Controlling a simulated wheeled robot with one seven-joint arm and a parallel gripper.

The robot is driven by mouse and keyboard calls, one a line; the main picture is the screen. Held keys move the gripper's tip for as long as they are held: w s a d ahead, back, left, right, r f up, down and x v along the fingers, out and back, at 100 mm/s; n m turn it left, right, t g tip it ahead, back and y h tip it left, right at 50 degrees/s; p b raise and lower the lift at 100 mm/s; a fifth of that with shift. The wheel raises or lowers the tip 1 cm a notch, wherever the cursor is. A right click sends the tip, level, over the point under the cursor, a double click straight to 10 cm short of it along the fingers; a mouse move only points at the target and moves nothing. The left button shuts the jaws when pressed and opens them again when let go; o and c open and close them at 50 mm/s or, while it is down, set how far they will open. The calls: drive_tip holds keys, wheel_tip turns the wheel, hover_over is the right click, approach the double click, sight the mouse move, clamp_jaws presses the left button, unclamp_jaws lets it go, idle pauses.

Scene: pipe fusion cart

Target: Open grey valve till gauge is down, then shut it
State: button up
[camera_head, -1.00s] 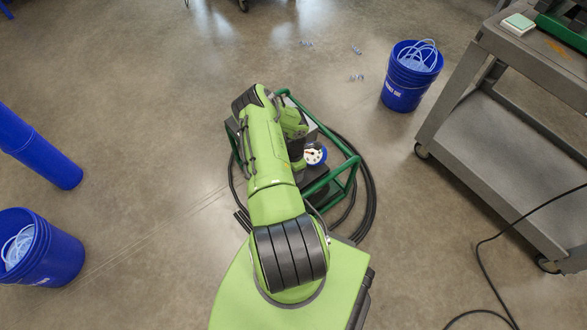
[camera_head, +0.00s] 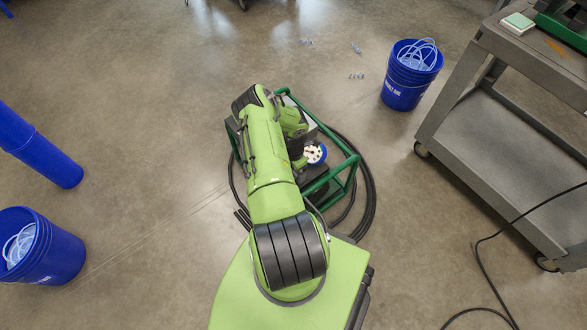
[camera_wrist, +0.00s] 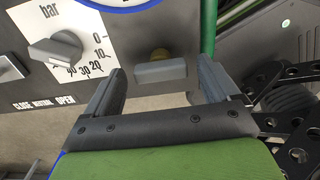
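The grey valve handle (camera_wrist: 161,74) is a grey bar on a brass stem, lying roughly level in the wrist view. My gripper (camera_wrist: 161,68) is open, with one finger on each side of the handle and a small gap at each end. The gauge (camera_head: 315,153) has a white face and blue rim in the head view; its dark needle is too small to read. Only the gauge's bottom edge (camera_wrist: 115,4) shows at the top of the wrist view. My arm hides the gripper and handle in the head view.
The panel has a grey knob (camera_wrist: 57,47) with a bar scale and a lever (camera_wrist: 10,68) marked close, neutral, open. A green frame (camera_head: 345,180) and black hoses (camera_head: 371,200) surround the unit. A grey cart (camera_head: 500,150) and blue bucket (camera_head: 411,75) stand right.

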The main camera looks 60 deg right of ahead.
wheel_tip(320, 180, up, 16)
drive_tip(key=p, duration=0.5)
drive_tip(key=shift+f, duration=0.15)
idle(0.3)
